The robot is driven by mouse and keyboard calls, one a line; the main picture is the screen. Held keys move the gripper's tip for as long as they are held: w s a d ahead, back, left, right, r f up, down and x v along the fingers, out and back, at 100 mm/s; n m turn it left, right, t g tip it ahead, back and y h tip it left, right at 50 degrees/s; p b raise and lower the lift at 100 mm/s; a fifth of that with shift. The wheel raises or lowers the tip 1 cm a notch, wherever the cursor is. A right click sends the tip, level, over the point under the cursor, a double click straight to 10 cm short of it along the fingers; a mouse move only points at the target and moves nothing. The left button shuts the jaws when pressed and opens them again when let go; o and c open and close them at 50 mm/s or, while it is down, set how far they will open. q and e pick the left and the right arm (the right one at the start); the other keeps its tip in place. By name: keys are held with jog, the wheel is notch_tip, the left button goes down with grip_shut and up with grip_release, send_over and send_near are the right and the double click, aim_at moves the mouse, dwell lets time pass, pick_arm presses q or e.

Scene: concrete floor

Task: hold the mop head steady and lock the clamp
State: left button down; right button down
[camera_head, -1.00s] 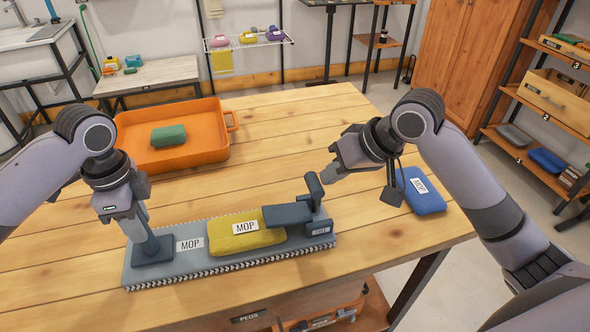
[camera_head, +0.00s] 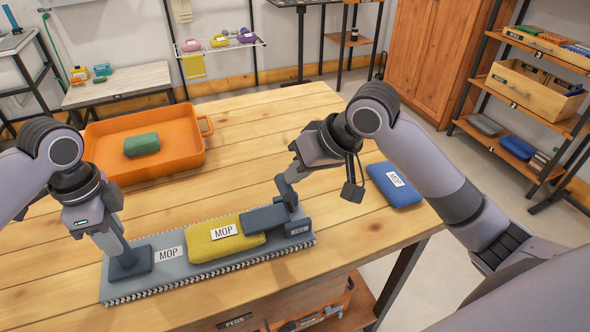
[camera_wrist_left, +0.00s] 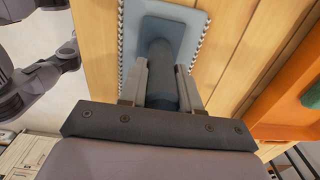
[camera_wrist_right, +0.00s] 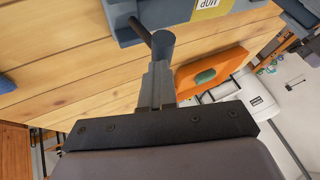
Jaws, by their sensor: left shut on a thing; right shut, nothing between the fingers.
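The mop head is a long grey plate (camera_head: 128,293) with a fringed edge, labelled MOP, lying on the wooden table. A yellow pad (camera_head: 205,247) labelled MOP lies on it, its right end under the clamp's dark bar (camera_head: 262,218). The clamp's lever (camera_head: 287,193) stands raised and tilted at the right end. My left gripper (camera_head: 117,240) is shut on the upright post (camera_wrist_left: 160,65) at the plate's left end. My right gripper (camera_head: 291,174) is shut and empty at the lever's top; the right wrist view shows the lever (camera_wrist_right: 163,43) just past the fingertips, contact unclear.
An orange tray (camera_head: 190,158) holding a green block (camera_head: 141,144) stands behind the mop head. A blue pad (camera_head: 394,186) lies on the table to the right, near its edge. The table middle is clear. Shelves (camera_head: 545,115) stand at the far right.

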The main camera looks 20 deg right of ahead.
pick_arm(q)
jog(key=shift+d, duration=0.45)
pick_arm(e)
jog(key=shift+s+a+f, duration=0.2)
jog(key=shift+a+f, duration=0.05)
jog(key=shift+a, duration=0.1)
pick_arm(q)
jog(key=shift+a, duration=0.3)
pick_arm(e)
jog(key=w+a+r+v, duration=0.1)
jog(key=v, duration=1.1)
jog(key=shift+w+a+r, duration=0.15)
jog(key=shift+r, duration=0.15)
pick_arm(q)
jog(key=c, duration=0.7)
grip_release()
notch_tip(320, 180, up, 12)
